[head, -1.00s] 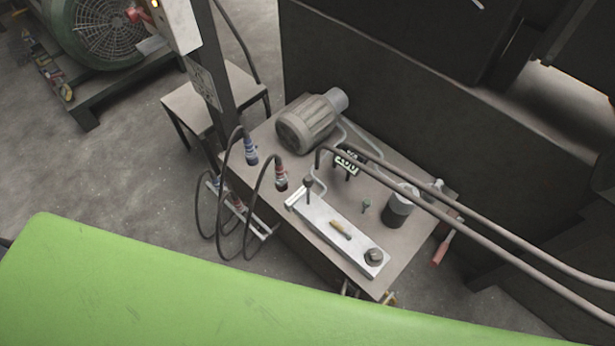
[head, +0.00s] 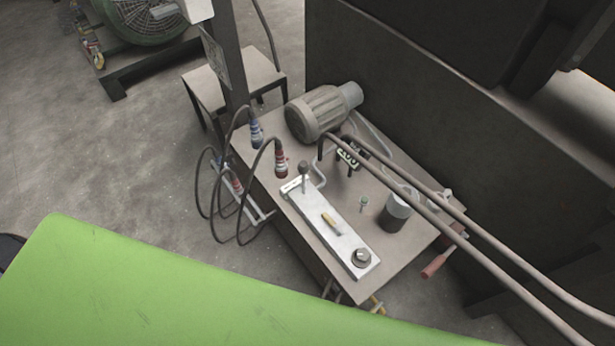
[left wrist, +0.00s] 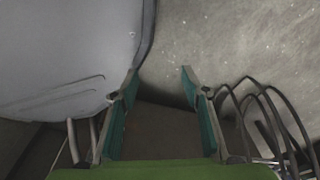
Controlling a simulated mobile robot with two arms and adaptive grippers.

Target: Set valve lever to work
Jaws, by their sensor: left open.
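A steel plate (head: 340,240) lies on top of a low metal bench in the head view. A short upright lever with a dark round knob (head: 304,167) stands at its far left end, beside a small pale label. A yellowish handle (head: 331,222) lies along the plate's middle. A red-handled lever (head: 433,267) sticks out at the bench's right side. I cannot tell which one is the valve lever. My left gripper (left wrist: 160,76) is open and empty in the left wrist view, apart from these parts. My right gripper is not in view.
A motor (head: 322,112), a grey cylinder (head: 397,212) and plugs with looped black cables (head: 280,160) stand on the bench. Two long pipes (head: 440,235) cross above its right side. Dark machinery (head: 400,110) stands behind. Cables (left wrist: 270,115) show right of my left gripper.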

